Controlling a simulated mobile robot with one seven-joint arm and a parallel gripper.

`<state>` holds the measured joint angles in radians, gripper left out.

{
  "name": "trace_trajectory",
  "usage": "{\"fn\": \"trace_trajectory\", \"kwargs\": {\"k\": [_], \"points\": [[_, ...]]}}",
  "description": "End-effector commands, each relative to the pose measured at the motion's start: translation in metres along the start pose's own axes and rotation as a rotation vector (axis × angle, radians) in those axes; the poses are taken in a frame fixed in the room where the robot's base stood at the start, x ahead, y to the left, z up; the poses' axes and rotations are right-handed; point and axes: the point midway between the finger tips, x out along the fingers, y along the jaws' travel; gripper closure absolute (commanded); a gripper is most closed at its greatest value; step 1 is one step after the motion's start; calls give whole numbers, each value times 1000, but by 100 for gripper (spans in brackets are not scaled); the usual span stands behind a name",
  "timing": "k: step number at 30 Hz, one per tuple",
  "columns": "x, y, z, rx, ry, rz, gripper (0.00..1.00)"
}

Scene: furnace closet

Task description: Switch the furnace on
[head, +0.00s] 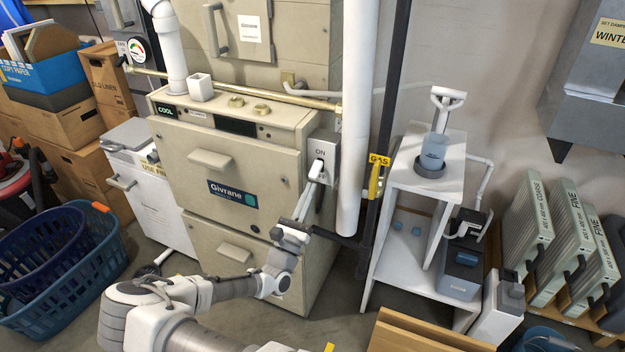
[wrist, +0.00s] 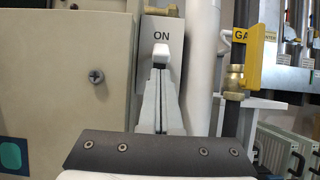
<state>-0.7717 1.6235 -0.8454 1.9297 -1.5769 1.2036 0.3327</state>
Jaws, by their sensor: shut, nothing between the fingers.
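The furnace (head: 235,150) is a beige cabinet with a dark "Givrane" label. A grey switch box (head: 325,146) marked "ON" is on its right side; it also shows in the wrist view (wrist: 176,28). The switch's white handle (head: 317,167) sits just below the "ON" lettering, and its end shows in the wrist view (wrist: 161,50). My gripper (head: 311,186) is shut, with its fingertips (wrist: 160,70) right at the handle's lower side. I cannot tell whether they touch. The lower part of the switch box is hidden behind my fingers.
A white vertical pipe (head: 356,110) and a dark gas pipe with a yellow "GAS" valve handle (head: 376,178) stand close to the right of the switch. A white shelf stand (head: 430,175) is further right. Laundry baskets (head: 75,265) stand at the left.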

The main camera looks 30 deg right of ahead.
Motion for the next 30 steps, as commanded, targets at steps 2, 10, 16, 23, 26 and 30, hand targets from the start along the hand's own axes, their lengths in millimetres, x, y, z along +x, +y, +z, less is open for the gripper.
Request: {"fn": "trace_trajectory", "kwargs": {"k": [2, 10, 16, 23, 26, 30], "points": [[0, 0, 0, 0, 0, 0, 100], [0, 0, 0, 0, 0, 0, 100], [0, 0, 0, 0, 0, 0, 100], [3, 0, 6, 0, 0, 0, 100], [6, 0, 11, 0, 0, 0, 100], [9, 0, 17, 0, -1, 0, 100]]}}
